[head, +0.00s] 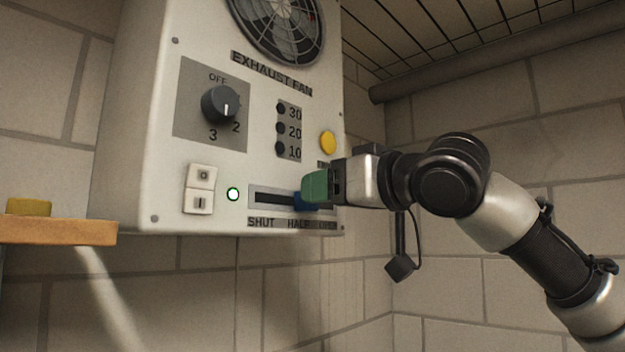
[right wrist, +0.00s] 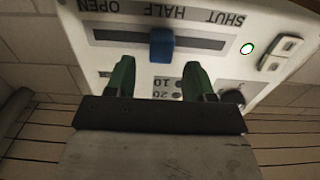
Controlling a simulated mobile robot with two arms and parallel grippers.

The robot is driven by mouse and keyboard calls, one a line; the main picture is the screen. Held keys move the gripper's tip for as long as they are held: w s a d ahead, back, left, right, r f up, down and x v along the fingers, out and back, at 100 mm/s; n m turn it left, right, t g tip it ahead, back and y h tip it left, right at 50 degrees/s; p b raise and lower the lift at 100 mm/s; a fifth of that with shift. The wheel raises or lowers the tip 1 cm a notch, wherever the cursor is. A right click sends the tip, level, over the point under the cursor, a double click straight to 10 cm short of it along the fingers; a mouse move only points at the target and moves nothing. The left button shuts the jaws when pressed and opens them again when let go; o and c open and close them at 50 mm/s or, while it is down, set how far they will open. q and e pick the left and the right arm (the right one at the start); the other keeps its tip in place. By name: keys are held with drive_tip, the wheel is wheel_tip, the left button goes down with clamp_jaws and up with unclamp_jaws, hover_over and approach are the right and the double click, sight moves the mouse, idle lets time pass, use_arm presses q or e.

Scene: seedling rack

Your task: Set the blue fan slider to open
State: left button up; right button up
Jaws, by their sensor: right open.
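The blue fan slider (head: 302,201) sits in its dark slot on the exhaust fan panel, above the HALF label, with SHUT to its left and OPEN to its right. In the right wrist view, where the panel appears upside down, the slider (right wrist: 162,45) is at HALF. My right gripper (head: 315,187) is at the panel, its green fingers partly covering the slider in the head view. In the wrist view the fingers (right wrist: 158,75) are open, one on each side of the slider, with visible gaps. I cannot tell whether the fingertips reach past its front. My left gripper is out of view.
A wooden shelf edge (head: 60,232) is at the left. Space below the panel is clear.

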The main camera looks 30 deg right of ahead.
drive_tip(key=shift+p+x, duration=0.45)
drive_tip(key=shift+x, duration=1.25)
clamp_jaws()
